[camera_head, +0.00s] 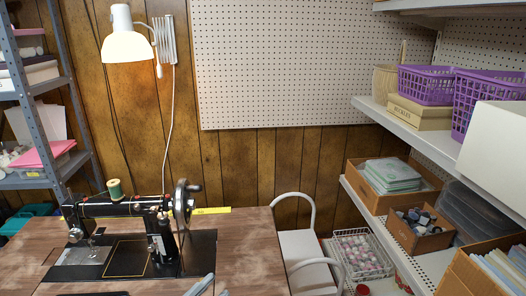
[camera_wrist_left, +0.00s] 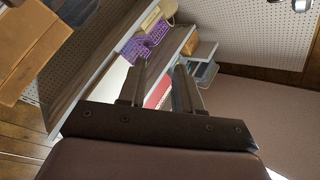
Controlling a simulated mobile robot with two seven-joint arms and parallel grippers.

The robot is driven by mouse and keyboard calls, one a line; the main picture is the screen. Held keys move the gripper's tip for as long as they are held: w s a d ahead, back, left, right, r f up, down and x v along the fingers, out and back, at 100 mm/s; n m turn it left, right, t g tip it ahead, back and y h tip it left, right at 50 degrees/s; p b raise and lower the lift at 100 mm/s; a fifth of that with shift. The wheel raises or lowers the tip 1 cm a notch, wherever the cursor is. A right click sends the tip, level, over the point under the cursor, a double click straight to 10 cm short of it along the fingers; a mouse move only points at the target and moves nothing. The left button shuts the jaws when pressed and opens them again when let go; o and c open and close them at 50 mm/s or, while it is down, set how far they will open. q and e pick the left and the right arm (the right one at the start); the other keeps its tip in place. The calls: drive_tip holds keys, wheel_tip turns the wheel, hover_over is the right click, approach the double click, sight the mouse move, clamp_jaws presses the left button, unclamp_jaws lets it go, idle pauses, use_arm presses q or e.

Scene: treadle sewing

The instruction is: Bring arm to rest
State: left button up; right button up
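The rest of my left arm is out of the head view. My right gripper is in neither view. The black sewing machine (camera_head: 125,208) stands on the wooden table (camera_head: 250,250), with a green thread spool (camera_head: 115,190) on top and a handwheel at its right end.
A white chair (camera_head: 299,244) stands right of the table. Shelves (camera_head: 425,145) with purple baskets (camera_head: 426,85) and boxes line the right side. A metal rack (camera_head: 49,100) stands at the left. A lamp (camera_head: 126,40) hangs on the wall. A yellow strip (camera_head: 212,210) lies behind the handwheel.

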use_arm(q)
drive_tip(key=s+a+f+n+g+y+p, duration=0.1)
drive_tip(key=s+a+f+n+g+y, duration=0.1)
drive_tip(key=s+a+f+n+y, duration=0.3)
drive_tip(key=s+a+f+n+g+y+p, duration=0.1)
drive_tip(key=s+a+f+n+g+y, duration=0.1)
drive_tip(key=s+a+f+n+y, duration=0.3)
drive_tip(key=s+f+n+y, duration=0.1)
drive_tip(key=s+f+n, duration=0.3)
drive_tip(key=f, duration=0.2)
drive_tip(key=shift+s+a+f+n+g+p, duration=0.2)
drive_tip(key=shift+s+f+n+g+p, duration=0.1)
drive_tip(key=shift+g, duration=0.1)
